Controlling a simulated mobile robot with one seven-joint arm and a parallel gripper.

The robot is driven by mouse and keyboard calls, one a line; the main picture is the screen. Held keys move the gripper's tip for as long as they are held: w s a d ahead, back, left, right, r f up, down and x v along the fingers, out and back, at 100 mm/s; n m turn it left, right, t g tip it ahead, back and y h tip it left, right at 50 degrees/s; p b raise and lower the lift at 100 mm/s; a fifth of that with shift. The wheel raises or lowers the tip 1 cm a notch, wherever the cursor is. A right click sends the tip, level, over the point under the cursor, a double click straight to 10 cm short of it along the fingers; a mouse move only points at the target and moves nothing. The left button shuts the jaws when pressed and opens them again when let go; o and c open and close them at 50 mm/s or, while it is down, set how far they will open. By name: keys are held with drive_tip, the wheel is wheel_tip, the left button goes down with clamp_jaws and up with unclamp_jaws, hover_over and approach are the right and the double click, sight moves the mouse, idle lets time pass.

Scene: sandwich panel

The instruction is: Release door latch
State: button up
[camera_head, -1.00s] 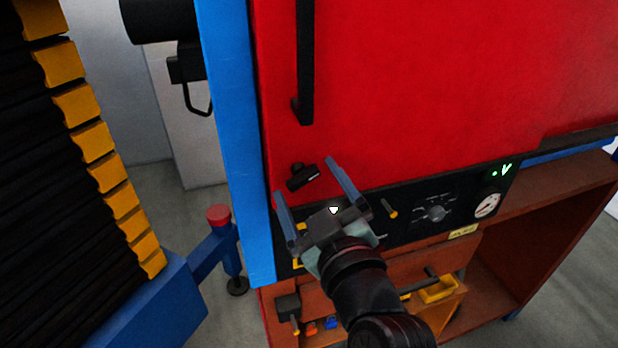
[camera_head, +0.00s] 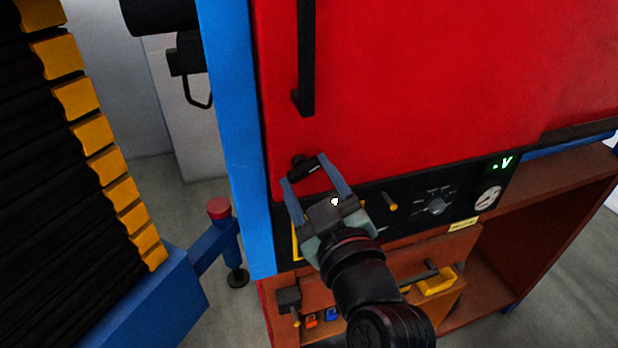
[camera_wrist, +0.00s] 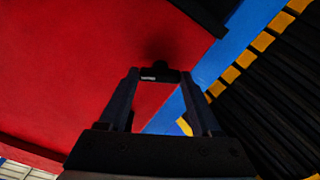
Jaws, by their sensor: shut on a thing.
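The door latch (camera_head: 308,168) is a small black handle low on the red door (camera_head: 420,90), near its left edge. It sits tilted, with its right end higher in the head view. My gripper (camera_head: 305,172) has its two grey fingers on either side of the latch and is shut on it. In the wrist view, the dark latch (camera_wrist: 160,76) spans the space between the fingertips of my gripper (camera_wrist: 159,78). The fingers hide part of the latch ends.
A long black door handle (camera_head: 306,60) rises above the latch. Below is a black control panel (camera_head: 410,205) with knobs and a gauge. A blue post (camera_head: 232,140) stands just left of the door. Black ribbed bellows with yellow edges (camera_head: 90,130) fill the far left.

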drive_tip(key=shift+m, duration=2.7)
drive_tip(key=o, duration=1.4)
drive_tip(key=shift+b, duration=0.3)
drive_tip(key=shift+b+v, duration=0.9)
drive_tip(key=shift+v, duration=5.6)
